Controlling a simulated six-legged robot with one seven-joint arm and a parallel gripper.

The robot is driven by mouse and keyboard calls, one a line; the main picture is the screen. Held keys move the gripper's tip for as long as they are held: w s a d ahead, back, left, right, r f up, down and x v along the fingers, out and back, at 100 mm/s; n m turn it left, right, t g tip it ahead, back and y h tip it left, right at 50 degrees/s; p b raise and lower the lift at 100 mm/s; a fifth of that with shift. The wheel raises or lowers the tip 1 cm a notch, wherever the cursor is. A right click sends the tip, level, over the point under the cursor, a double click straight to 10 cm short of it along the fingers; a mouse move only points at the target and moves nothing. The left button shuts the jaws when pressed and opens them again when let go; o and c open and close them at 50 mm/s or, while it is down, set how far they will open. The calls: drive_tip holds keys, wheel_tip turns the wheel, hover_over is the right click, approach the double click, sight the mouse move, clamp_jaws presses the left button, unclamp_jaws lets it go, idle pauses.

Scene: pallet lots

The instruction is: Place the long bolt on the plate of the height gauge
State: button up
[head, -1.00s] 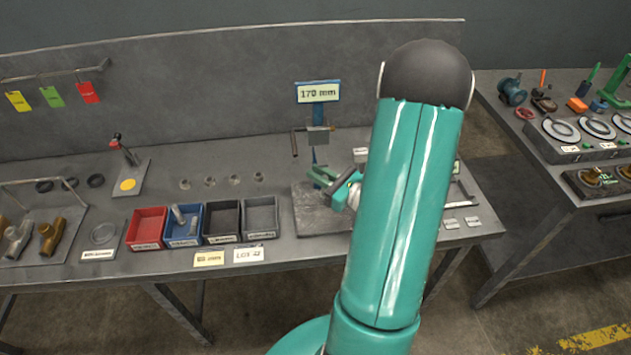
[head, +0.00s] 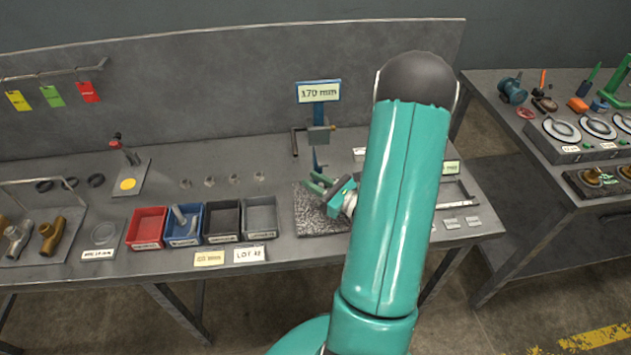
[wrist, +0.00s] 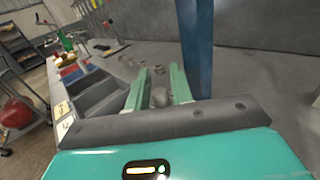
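The height gauge has a blue column (head: 319,125) with a 170 mm sign (head: 318,92) on top and a speckled grey plate (head: 312,222) at its foot. My gripper (head: 325,186) is low over the plate, in front of the column. In the wrist view its two green fingers (wrist: 160,85) are apart. A rounded grey piece (wrist: 160,98) shows between them, perhaps the head of the long bolt; I see no clear contact with the fingers. The blue column (wrist: 196,45) stands just right of the fingers. The bolt's shank cannot be made out.
Red (head: 147,214), blue (head: 171,231), black and grey bins stand left of the plate; grey cylindrical parts lie in the blue one. Several small nut-like parts (head: 210,181) stand behind. A side arm (head: 295,142) juts from the column. My arm hides the plate's right part.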

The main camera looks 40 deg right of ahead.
drive_tip(key=shift+r, duration=0.2)
drive_tip(key=s, duration=0.4)
drive_tip(key=s+d, duration=0.1)
drive_tip(key=s, duration=0.3)
drive_tip(key=s+d, duration=0.1)
drive_tip(key=s, duration=0.3)
drive_tip(key=shift+d, duration=0.1)
drive_tip(key=w+a+r+n+g+y, duration=0.2)
drive_tip(key=a+r+n+y, duration=0.1)
drive_tip(key=a+n, duration=0.15)
drive_tip(key=w+a+r+n+g+y, duration=0.2)
drive_tip(key=w+a+n+g+y, duration=0.15)
drive_tip(key=a, duration=0.25)
drive_tip(key=s+a+r+n+g+h, duration=0.1)
drive_tip(key=s+a+r+n+g, duration=0.15)
drive_tip(key=a+n+g, duration=0.4)
drive_tip(key=s+a+r+n+g+h, duration=0.1)
drive_tip(key=s+a+r+n+g, duration=0.2)
drive_tip(key=a+n, duration=0.6)
wheel_tip(320, 180, up, 10)
drive_tip(key=a+n+t+h, duration=0.2)
drive_tip(key=n+t+h, duration=0.1)
drive_tip(key=n+h, duration=0.5)
drive_tip(key=shift+a+r+n, duration=0.2)
drive_tip(key=shift+r+n, duration=0.05)
drive_tip(key=shift+n, duration=1)
